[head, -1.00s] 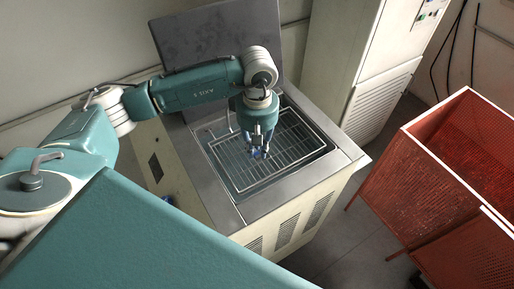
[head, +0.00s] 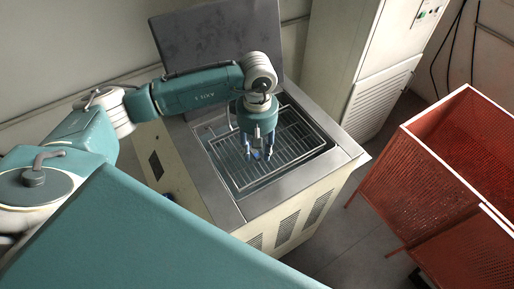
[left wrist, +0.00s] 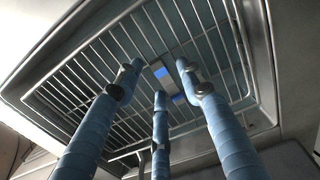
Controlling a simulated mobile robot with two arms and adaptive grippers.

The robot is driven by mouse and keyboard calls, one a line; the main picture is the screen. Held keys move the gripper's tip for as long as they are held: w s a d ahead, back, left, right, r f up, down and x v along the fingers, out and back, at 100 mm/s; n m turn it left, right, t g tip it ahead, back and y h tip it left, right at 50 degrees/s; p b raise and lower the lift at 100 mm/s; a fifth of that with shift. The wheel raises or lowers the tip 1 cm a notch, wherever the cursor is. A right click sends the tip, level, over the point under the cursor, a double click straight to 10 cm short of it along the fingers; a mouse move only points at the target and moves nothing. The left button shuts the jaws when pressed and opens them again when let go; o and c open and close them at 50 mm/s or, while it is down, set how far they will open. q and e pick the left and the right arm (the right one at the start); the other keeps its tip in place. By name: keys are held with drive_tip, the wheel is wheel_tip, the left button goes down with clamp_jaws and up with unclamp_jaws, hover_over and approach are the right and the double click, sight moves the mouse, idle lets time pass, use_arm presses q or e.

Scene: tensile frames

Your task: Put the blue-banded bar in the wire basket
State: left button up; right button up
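The wire basket (head: 297,147) sits in the open tank of a cream machine. My left gripper (head: 257,154) points down over the basket's middle. In the left wrist view its three blue fingers (left wrist: 160,76) are spread apart. The bar (left wrist: 163,75), pale with blue bands, shows between and beyond the fingertips, against the wires of the basket (left wrist: 95,65). No finger is seen closed on it. In the head view only a small blue patch of the bar (head: 255,156) shows between the fingers. Its exact height above the wires is hard to tell. My right gripper is out of view.
The tank's grey steel rim (head: 228,212) surrounds the basket. A dark raised lid (head: 215,38) stands behind it. A tall cream cabinet (head: 345,60) is at the back right. A red mesh bin (head: 415,190) stands right, with open floor (head: 340,225) between.

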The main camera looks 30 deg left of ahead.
sight(257, 153)
use_arm(q)
drive_tip(key=shift+w+r+b, duration=0.1)
drive_tip(key=shift+r+b, duration=0.2)
drive_tip(key=shift+r, duration=0.05)
wheel_tip(257, 153, up, 12)
drive_tip(key=b, duration=0.3)
drive_tip(key=shift+f, duration=0.25)
